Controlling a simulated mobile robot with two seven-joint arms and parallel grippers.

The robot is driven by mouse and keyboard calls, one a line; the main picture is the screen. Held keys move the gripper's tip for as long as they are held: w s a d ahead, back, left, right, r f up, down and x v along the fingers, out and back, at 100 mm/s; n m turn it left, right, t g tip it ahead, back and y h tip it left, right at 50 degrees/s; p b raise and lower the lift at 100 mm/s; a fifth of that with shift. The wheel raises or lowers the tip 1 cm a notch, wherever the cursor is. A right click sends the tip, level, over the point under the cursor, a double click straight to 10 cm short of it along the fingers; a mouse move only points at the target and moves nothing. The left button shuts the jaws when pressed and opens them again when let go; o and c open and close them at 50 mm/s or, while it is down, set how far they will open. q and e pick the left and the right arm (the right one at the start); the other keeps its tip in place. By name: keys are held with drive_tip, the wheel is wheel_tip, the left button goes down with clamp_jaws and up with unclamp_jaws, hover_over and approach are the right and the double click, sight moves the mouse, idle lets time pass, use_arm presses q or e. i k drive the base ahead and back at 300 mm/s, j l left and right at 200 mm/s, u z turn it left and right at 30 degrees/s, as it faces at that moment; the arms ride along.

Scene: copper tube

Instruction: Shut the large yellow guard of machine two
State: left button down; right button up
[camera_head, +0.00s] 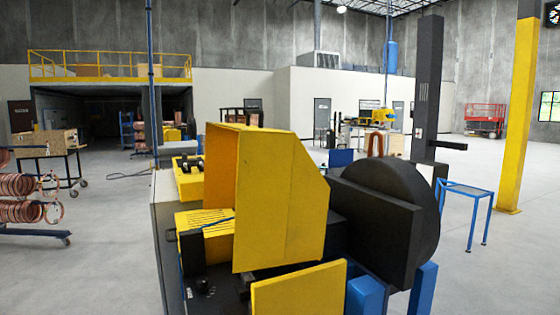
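The large yellow guard (283,195) stands upright on the machine (160,235) in the middle of the view. It is a tall, box-like hood with a slanted top right corner. Its hollow inner side (221,170) faces left and shows, so the guard looks open. A smaller yellow panel (298,291) sits lower down in front of it. A slotted yellow cover (205,232) lies on the machine to its left. Neither of my grippers is in view. Any hinge or handle of the guard is hidden or too small to tell.
A large black round housing (395,215) stands right of the guard, with blue posts (423,290) below. A blue-framed stand (466,195) is farther right, near a yellow column (517,115). A rack with copper coils (22,210) stands left. The floor (110,240) between is clear.

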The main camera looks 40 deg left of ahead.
sight(279, 197)
drive_tip(key=i+l+u, duration=0.1)
drive_tip(key=u, duration=0.3)
drive_tip(key=i+l+u, duration=0.15)
drive_tip(key=u, duration=0.25)
drive_tip(key=i+l+u, duration=0.1)
drive_tip(key=u, duration=0.3)
drive_tip(key=i+l+u, duration=0.25)
drive_tip(key=i+u, duration=0.25)
drive_tip(key=i+l+u, duration=0.3)
drive_tip(key=u, duration=0.15)
drive_tip(key=k+l, duration=0.2)
drive_tip(key=k, duration=0.2)
drive_tip(key=k+l, duration=0.2)
drive_tip(key=k, duration=0.2)
drive_tip(key=i, duration=0.85)
